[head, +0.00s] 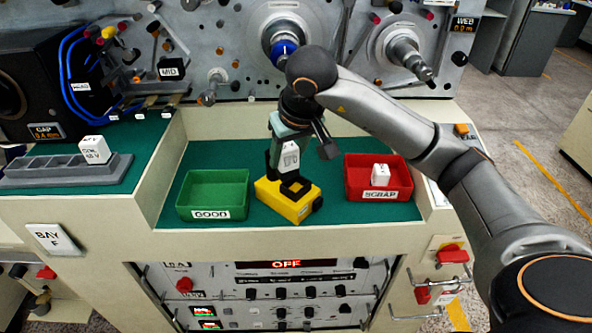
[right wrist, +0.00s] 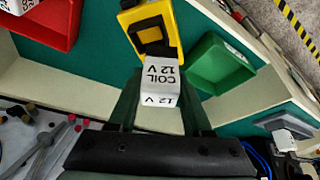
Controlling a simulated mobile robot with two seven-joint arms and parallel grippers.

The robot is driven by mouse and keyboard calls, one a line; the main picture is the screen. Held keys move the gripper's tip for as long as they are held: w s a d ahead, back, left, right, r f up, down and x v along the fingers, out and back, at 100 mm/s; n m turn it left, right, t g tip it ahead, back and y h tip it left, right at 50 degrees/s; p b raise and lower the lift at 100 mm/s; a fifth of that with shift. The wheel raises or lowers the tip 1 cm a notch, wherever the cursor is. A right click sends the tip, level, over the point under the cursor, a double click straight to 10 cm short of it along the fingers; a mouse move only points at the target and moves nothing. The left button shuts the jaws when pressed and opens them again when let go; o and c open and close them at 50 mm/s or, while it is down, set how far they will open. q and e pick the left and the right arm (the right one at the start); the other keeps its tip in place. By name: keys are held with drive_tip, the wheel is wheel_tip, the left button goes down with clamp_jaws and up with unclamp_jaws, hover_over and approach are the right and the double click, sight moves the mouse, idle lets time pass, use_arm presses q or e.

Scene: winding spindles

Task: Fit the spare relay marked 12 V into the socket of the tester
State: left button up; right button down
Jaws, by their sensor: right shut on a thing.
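The white relay (right wrist: 160,80), marked COIL 12 V, is in my right gripper (right wrist: 159,98), which is shut on it. It also shows in the head view (head: 289,157), upright between the fingers. The yellow tester (head: 302,210) stands on the green mat, its black socket (head: 291,187) on top. The relay is above and behind the socket in the head view. In the wrist view its far end overlaps the near edge of the tester (right wrist: 165,22). I cannot tell whether they touch. My left gripper is not in view.
A green GOOD bin (head: 212,177) stands empty left of the tester. A red SCRAP bin (head: 400,172) on the right holds a white relay (head: 380,174). A grey rack (head: 50,172) at the far left holds another white relay (head: 95,150). The spindle panel (head: 200,60) rises behind.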

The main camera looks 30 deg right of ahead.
sight(296, 172)
drive_tip(key=shift+d+f, duration=0.8)
drive_tip(key=shift+f, duration=0.2)
wheel_tip(296, 172, down, 3)
drive_tip(key=shift+s+d+r+p, duration=0.15)
drive_tip(key=shift+r+p, duration=0.05)
drive_tip(key=shift+p, duration=0.15)
drive_tip(key=shift+s+f, duration=0.1)
drive_tip(key=shift+f, duration=0.55)
drive_tip(key=shift+c, duration=1.7)
unclamp_jaws()
drive_tip(key=shift+w+r, duration=0.1)
drive_tip(key=shift+w, duration=0.15)
drive_tip(key=shift+r, duration=0.1)
